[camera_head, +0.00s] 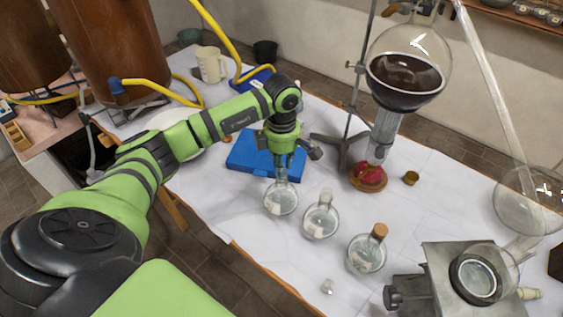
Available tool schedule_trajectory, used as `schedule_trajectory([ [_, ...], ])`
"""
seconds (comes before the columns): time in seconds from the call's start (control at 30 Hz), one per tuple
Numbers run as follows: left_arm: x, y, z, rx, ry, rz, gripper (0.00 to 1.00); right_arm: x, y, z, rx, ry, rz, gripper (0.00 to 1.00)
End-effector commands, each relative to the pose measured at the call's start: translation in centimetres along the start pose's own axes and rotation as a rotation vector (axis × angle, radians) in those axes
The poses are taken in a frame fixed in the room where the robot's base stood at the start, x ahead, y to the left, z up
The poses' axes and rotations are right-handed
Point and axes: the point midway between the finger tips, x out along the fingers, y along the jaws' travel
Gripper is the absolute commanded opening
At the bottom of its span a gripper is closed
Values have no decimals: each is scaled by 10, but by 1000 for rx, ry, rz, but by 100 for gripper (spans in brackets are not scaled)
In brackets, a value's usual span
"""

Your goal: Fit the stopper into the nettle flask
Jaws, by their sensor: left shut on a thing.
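Three small round glass flasks stand in a slanting row on the white table. The leftmost flask (281,202) is under my left gripper (283,172), which points down and is shut at its neck. The fingers hide the top of that neck, so I cannot tell whether a stopper is there. The middle flask (320,224) has a pale neck top. The right flask (366,257) has a brown cork (379,231) in its mouth. A small clear stopper-like piece (327,287) lies near the front edge. No label shows which flask is the nettle one. My right gripper is out of view.
A blue case (250,152) lies behind the gripper. A stand with a large glass vessel (405,75) rises over a red-and-brown base (368,177). A metal apparatus (455,270) fills the front right. A mug (210,64) and yellow hoses are at the back left.

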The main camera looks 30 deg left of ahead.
Motion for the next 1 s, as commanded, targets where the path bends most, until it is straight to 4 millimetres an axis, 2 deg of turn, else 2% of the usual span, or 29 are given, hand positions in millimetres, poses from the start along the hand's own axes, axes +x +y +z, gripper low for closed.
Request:
schedule_trajectory([
  [0.8, 4, 0, 0, 0, 0, 0, 0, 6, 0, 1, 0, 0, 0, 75],
  [0.83, 4, 0, 0, 0, 0, 0, 28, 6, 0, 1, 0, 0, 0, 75],
  [0.9, 4, 0, 0, 0, 0, 0, 52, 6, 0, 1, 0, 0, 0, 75],
  [1.0, 4, 0, 0, 0, 0, 0, 52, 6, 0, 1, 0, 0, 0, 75],
])
